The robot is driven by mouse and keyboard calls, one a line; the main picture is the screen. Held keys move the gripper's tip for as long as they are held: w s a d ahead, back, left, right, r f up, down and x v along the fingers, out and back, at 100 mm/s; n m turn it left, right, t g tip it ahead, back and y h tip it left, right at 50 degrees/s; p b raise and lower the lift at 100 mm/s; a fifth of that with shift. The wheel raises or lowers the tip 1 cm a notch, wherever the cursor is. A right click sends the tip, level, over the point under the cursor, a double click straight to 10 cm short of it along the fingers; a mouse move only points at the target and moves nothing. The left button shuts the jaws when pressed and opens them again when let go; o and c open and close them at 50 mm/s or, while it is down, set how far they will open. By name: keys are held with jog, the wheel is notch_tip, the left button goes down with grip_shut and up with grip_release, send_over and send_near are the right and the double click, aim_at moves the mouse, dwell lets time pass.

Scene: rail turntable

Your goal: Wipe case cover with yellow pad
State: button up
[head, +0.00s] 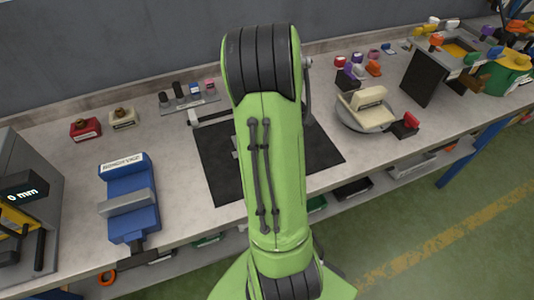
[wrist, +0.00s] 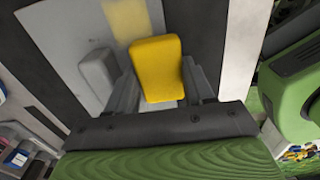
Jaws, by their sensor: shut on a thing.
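A yellow pad (wrist: 156,62) sits between the two grey fingers of my gripper (wrist: 160,84) in the wrist view, and the fingers are shut on it. Beyond the pad lies a flat, light grey panel (wrist: 60,32), which looks like the case cover. A grey block-like handle (wrist: 98,72) stands on it, left of the pad. A blurred yellow patch, like a reflection of the pad, shows on the panel. I cannot tell whether the pad touches it. In the head view my green arm hides the gripper, the pad and most of the cover.
A black mat (head: 217,176) lies mid-bench. A blue vise-like fixture (head: 130,200) stands at left, near red and cream blocks (head: 86,129). A round turntable (head: 364,122) with a cream piece stands right of the mat, before a dark upright panel (head: 426,77). Small coloured items line the back.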

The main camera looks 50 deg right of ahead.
jog(key=shift+s+d, duration=0.1)
jog(key=shift+d, duration=0.1)
jog(key=shift+s+d, duration=0.3)
jog(key=shift+d, duration=0.3)
jog(key=shift+s+d, duration=0.3)
jog(key=shift+d, duration=0.3)
jog(key=shift+s+d+r, duration=0.1)
jog(key=shift+s+d, duration=0.35)
jog(key=shift+d, duration=0.3)
jog(key=shift+s+d, duration=0.45)
jog(key=shift+d, duration=0.25)
jog(key=shift+a, duration=0.1)
jog(key=shift+w+a, duration=0.45)
jog(key=shift+a, duration=0.2)
jog(key=shift+w+a, duration=0.4)
jog(key=shift+a, duration=0.35)
